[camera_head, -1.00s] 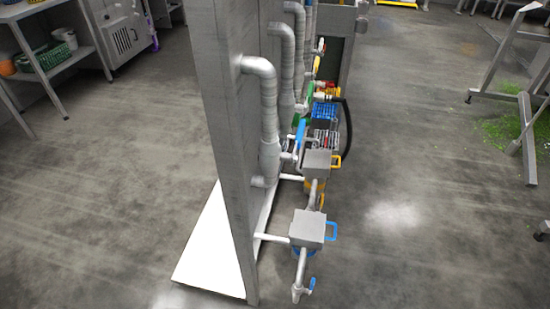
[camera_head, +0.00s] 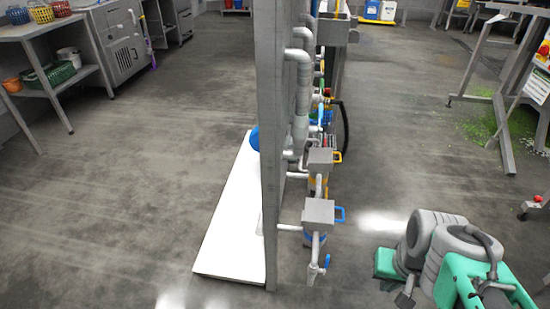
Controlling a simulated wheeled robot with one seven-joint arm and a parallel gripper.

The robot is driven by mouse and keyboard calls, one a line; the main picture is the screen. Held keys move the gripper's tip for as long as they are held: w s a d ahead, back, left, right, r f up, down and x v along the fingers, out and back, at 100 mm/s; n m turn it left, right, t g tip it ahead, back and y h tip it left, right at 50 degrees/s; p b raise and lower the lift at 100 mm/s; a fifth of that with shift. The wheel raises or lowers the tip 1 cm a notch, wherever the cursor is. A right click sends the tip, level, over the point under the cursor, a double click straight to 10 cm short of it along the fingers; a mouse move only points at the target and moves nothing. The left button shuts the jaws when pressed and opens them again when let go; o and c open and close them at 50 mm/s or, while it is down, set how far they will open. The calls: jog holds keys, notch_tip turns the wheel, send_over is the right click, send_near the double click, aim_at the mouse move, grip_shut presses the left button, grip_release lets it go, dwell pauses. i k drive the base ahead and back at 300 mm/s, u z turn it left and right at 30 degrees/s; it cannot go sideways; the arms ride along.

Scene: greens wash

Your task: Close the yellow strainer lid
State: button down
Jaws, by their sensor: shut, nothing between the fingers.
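The yellow strainer (camera_head: 320,174) is on the pipework along the right side of the tall grey panel, behind the blue-handled strainer. Its flat grey lid (camera_head: 320,156) has a yellow handle (camera_head: 337,156) pointing right. I cannot tell from this angle whether the lid is fully seated. My arm enters at the lower right. The small dark end that looks like my gripper (camera_head: 404,297) is near the bottom edge, shut and empty, in front and to the right of the strainers and well apart from them.
The blue-handled strainer (camera_head: 318,211) stands nearest on the same pipework, with a blue-levered valve (camera_head: 327,261) below it. The grey panel (camera_head: 270,150) blocks the left side. A white base plate (camera_head: 232,228) lies on the floor. Open floor (camera_head: 400,150) extends to the right.

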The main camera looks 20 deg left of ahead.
aim_at(320, 159)
jog(key=u, duration=0.2)
jog(key=i, duration=1)
